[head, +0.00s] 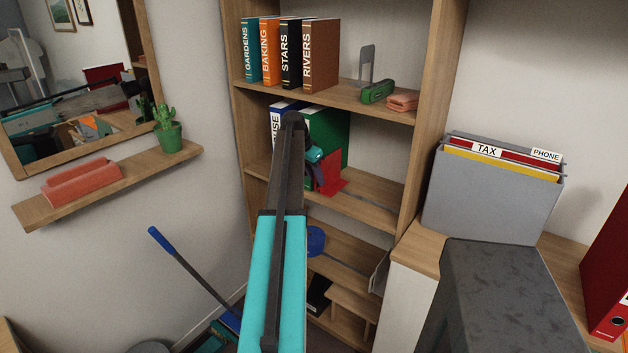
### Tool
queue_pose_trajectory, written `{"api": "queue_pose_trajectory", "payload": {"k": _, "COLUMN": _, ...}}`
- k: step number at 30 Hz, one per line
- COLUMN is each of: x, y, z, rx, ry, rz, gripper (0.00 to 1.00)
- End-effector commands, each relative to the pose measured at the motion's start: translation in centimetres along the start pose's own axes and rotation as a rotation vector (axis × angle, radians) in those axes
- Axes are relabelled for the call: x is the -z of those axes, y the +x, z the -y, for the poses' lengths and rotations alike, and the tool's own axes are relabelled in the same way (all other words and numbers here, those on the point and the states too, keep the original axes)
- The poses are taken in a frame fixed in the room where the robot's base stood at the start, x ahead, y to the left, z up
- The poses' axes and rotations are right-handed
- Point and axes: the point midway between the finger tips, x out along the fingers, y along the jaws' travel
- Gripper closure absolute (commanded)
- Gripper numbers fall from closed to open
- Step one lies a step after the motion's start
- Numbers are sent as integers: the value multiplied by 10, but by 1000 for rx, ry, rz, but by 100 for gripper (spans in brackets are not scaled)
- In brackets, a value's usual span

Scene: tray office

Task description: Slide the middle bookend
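The middle shelf (372,205) holds a red bookend (332,178), standing close to the front of a green binder (335,130). A white and blue binder (276,122) with a partly hidden label stands left of the green one. My gripper (318,168) is at the red bookend's left side, in front of the binders. My arm hides much of it, and I cannot tell whether the fingers are open or touch the bookend. A grey bookend (366,62) stands on the top shelf, and a pale one (378,274) on a lower shelf.
The top shelf holds several labelled books (290,55), a green stapler-like item (377,92) and a pink block (403,103). The middle shelf is clear right of the red bookend. A grey file box (495,200) stands on the cabinet. A wall shelf (120,185) holds a cactus (168,130).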

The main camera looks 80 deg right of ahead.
Motion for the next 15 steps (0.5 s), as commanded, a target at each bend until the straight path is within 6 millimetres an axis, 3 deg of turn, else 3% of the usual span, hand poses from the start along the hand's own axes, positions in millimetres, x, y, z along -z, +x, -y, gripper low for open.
{"api": "queue_pose_trajectory", "payload": {"k": 8, "x": -1, "y": -27, "z": 1, "rx": 2, "ry": -1, "rz": -1, "gripper": 74}}
{"api": "queue_pose_trajectory", "payload": {"k": 15, "x": -1, "y": -63, "z": 2, "rx": 3, "ry": 0, "rz": -3, "gripper": 74}}
